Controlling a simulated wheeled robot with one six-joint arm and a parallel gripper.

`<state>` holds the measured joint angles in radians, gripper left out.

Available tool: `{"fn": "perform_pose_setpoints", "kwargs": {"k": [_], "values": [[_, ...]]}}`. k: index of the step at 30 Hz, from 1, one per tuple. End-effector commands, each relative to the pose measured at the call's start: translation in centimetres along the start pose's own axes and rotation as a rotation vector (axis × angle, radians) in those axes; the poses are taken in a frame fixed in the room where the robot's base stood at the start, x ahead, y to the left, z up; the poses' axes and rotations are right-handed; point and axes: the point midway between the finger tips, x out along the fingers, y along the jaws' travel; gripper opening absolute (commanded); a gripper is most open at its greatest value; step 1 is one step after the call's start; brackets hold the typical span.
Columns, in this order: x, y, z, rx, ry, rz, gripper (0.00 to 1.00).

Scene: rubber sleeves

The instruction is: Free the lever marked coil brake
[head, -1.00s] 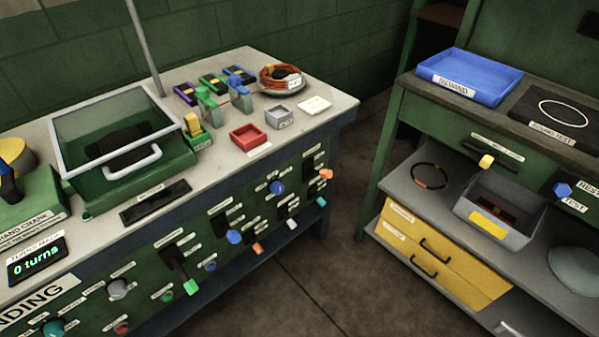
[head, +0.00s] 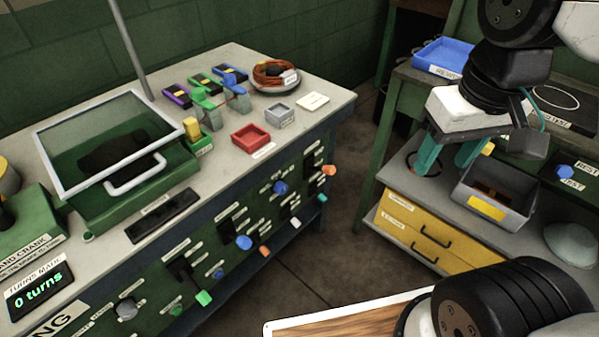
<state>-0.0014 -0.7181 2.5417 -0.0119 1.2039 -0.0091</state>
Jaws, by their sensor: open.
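The green front panel of the left bench carries several levers with coloured ends. They include a green-ended lever (head: 204,298), a blue-ended lever (head: 243,242), an orange-ended lever (head: 265,251), an upper blue-ended one (head: 280,188) and an orange-ended one at the far right (head: 329,170). Their small labels are too blurred to read, so I cannot tell which is marked coil brake. My gripper (head: 446,160) is open, its teal fingers pointing down in front of the right-hand bench, apart from the levers. I see nothing between the fingers.
The left benchtop holds a clear-lidded green box (head: 125,175), a red tray (head: 250,136), a grey tray (head: 279,114) and an orange wire coil (head: 275,74). The right bench holds a blue bin (head: 440,56), a grey bin (head: 507,195) and yellow drawers (head: 405,227). Floor shows between the benches.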

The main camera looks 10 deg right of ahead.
Motion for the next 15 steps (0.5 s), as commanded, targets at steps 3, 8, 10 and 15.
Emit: {"fn": "perform_pose_setpoints", "kwargs": {"k": [3, 8, 10, 15], "values": [[0.7, 0.2, -3.3, -0.037, -0.013, 0.019, 0.52], [3.1, 0.2, -9.8, -0.127, -0.025, 0.05, 0.52], [4.7, 0.1, -12.7, -0.171, -0.028, 0.063, 0.52], [9.8, -0.2, -19.2, -0.277, -0.037, 0.087, 0.52]]}}
